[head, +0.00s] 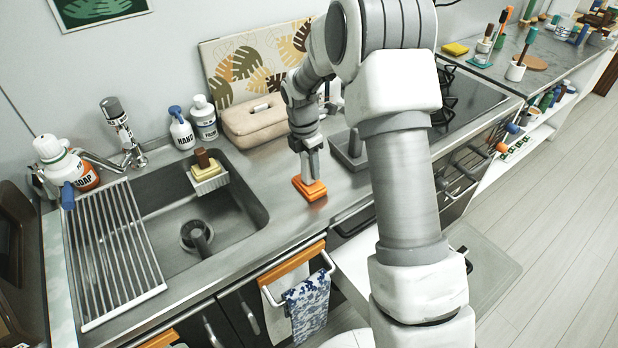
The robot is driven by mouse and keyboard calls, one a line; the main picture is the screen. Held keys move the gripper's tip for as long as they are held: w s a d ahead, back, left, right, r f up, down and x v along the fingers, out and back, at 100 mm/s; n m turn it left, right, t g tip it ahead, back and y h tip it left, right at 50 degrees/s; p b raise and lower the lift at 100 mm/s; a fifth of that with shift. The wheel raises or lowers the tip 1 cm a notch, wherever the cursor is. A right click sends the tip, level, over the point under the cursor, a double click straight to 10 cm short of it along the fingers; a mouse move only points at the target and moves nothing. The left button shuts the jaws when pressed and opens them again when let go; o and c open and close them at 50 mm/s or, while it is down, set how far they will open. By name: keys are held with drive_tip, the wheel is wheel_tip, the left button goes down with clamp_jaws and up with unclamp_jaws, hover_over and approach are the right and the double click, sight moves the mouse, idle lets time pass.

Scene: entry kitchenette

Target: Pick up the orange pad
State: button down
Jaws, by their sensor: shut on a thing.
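The orange pad (309,189) is on the steel counter just right of the sink, near the counter's front edge. My gripper (310,178) points straight down over it, with its fingers shut on the pad's upper part. I cannot tell whether the pad rests on the counter or is just clear of it. The fingertips are small in the head view and partly merge with the pad.
The sink (228,216) with a drying rack (112,250) is to the left. A beige case (253,122) and soap bottles (181,129) stand behind. A grey stand (348,150) is close right of my gripper. The stove (480,92) lies further right.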

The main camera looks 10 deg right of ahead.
drive_tip(key=shift+r, duration=0.1)
wheel_tip(320, 180, up, 4)
drive_tip(key=shift+w+f, duration=0.1)
drive_tip(key=s+d+r, duration=0.6)
drive_tip(key=d+r, duration=0.1)
drive_tip(key=d, duration=0.3)
drive_tip(key=shift+p, duration=0.3)
drive_tip(key=shift+s, duration=0.1)
drive_tip(key=c, duration=1.2)
unclamp_jaws()
clamp_jaws()
